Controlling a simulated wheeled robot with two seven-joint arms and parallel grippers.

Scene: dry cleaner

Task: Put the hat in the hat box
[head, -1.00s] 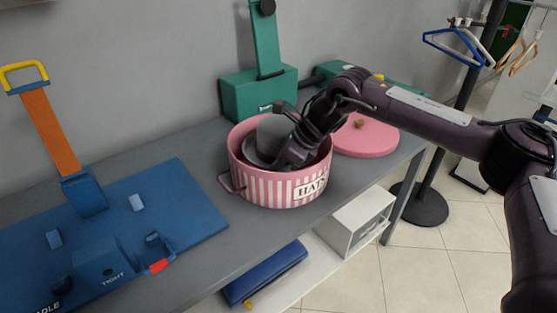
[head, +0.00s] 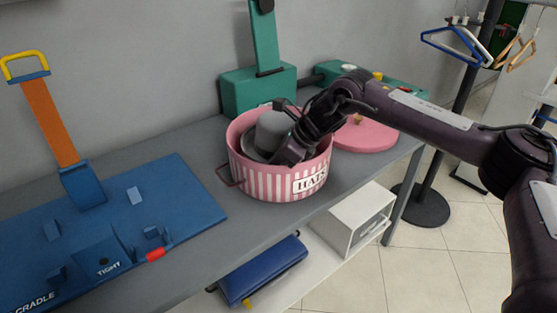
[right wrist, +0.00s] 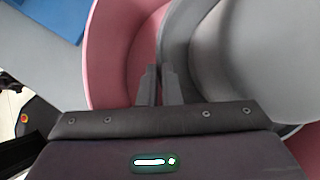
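The grey hat (head: 274,128) is inside the round pink-and-white striped hat box (head: 278,184), crown up, its brim below the box rim. The brim looks slightly tilted; whether it rests on the box floor is hidden. My right gripper (head: 284,156) reaches into the box from the right, at the hat's near right side. In the right wrist view, its two fingers (right wrist: 161,84) are close together at the edge of the hat's brim (right wrist: 176,55), beside the pink box wall (right wrist: 105,50). They appear pinched on the brim. My left gripper is not in view.
The round pink lid (head: 366,136) lies on the grey table (head: 215,145) right of the box. A green device (head: 258,90) stands behind it. A blue board (head: 185,205) with upright parts fills the left side. A rack pole (head: 450,135) stands at right.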

